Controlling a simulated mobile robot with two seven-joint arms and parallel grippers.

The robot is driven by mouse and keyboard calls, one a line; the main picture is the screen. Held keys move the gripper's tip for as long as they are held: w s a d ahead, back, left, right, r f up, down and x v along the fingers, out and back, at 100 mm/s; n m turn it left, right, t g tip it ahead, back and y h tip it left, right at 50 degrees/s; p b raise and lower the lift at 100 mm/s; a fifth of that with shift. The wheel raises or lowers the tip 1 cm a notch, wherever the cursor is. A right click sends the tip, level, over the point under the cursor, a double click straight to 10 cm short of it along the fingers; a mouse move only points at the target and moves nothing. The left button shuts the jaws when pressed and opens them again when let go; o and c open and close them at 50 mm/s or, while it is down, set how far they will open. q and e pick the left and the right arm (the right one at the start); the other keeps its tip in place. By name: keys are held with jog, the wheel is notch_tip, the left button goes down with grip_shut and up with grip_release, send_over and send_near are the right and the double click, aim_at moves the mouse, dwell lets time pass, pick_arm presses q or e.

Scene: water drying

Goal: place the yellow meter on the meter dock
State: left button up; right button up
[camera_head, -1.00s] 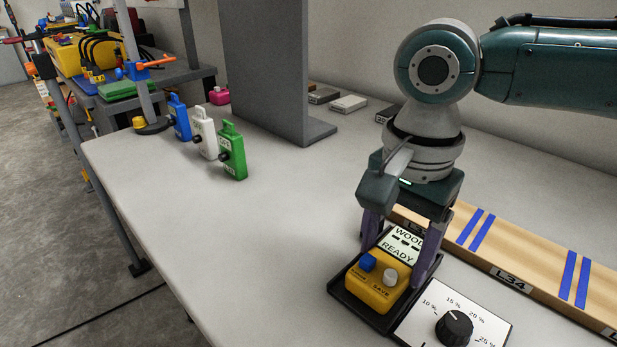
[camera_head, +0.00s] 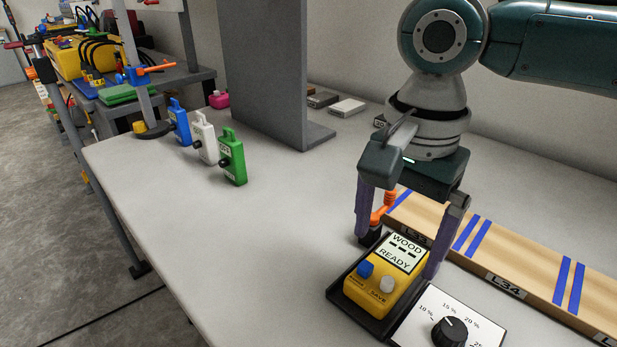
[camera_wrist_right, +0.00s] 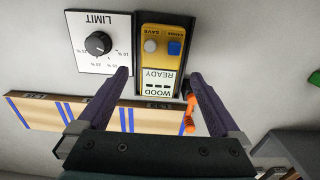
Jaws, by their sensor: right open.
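The yellow meter (camera_head: 378,296) lies face up in the black meter dock (camera_head: 337,292). Its screen reads "WOOD --- READY", with a blue and a white button below. The meter also shows in the right wrist view (camera_wrist_right: 160,58), framed by the dark dock. My right gripper (camera_head: 397,257) is open and empty, its purple fingers pointing down over the screen end of the meter. In the right wrist view the fingertips (camera_wrist_right: 158,73) stand apart on either side of the meter. An orange part (camera_head: 383,207) shows between the fingers behind the meter. My left gripper is not in view.
A white dial panel (camera_head: 447,322) sits right beside the dock. A wooden board with blue stripes (camera_head: 505,262) lies behind. Blue, white and green (camera_head: 232,158) handled devices stand at the far left near a grey upright panel (camera_head: 265,70). The table's middle is clear.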

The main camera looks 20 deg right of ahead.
aim_at(389, 264)
notch_tip(389, 264, up, 8)
jog(key=p, duration=0.2)
jog(key=s+a+f+n+t+y, duration=0.1)
jog(key=s+a+f+n, duration=0.2)
jog(key=s+a+n, duration=0.15)
jog(key=s+a+f+n+t+y, duration=0.1)
jog(key=s+a+f+n+y, duration=0.15)
jog(key=a+n, duration=0.35)
jog(key=s+d+f+n+t+h, duration=0.1)
jog(key=s+d+n+h, duration=0.2)
jog(key=s+d+n, duration=0.2)
jog(key=s+d, duration=0.2)
jog(key=s, duration=0.2)
jog(key=shift+d+t, duration=0.2)
jog(key=shift+t, duration=0.1)
notch_tip(389, 264, up, 57)
jog(key=p, duration=5.7)
